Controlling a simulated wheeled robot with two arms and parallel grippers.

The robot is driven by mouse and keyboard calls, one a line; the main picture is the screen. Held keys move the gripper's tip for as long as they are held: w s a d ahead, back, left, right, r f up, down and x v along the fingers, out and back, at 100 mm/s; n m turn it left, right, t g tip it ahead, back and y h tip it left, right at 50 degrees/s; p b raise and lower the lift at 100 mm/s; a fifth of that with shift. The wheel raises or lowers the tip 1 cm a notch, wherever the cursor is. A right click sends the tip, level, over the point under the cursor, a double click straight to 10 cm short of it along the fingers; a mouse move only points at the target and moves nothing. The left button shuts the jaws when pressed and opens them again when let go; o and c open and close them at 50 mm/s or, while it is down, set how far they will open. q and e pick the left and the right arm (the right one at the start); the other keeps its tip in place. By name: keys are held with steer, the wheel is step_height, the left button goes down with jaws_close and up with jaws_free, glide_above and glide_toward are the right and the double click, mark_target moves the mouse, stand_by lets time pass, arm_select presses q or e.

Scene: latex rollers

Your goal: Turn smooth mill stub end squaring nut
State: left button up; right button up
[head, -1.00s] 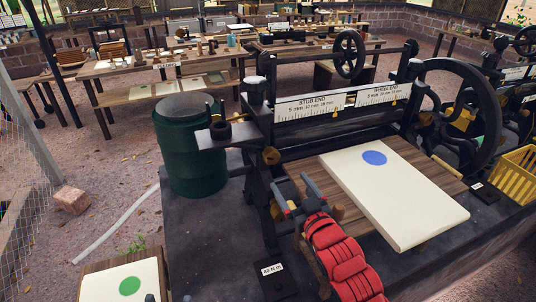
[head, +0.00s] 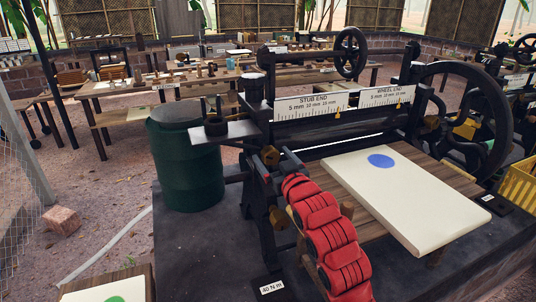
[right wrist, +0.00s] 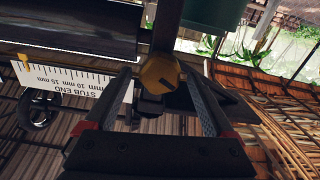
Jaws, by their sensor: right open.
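The smooth mill has a white STUB END scale (head: 311,106) with a brass pointer on its frame. A brass nut (head: 270,155) sits on the stub-end side below that scale. In the right wrist view a brass nut with a dark slot mark (right wrist: 160,73) lies between the fingertips of my right gripper (right wrist: 157,78). The fingers are open on either side of it; contact cannot be told. In the head view my right gripper (head: 284,166) is dark and partly hidden at the end of the red arm, close to the nut. My left gripper is not in view.
A second brass part (head: 278,217) is lower on the frame. A cream sheet with a blue dot (head: 400,210) lies on the mill's wooden board. A green barrel (head: 187,170) stands left of the mill. A 40 N m plate (head: 271,287) lies in front.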

steer(key=shift+x, duration=1.9)
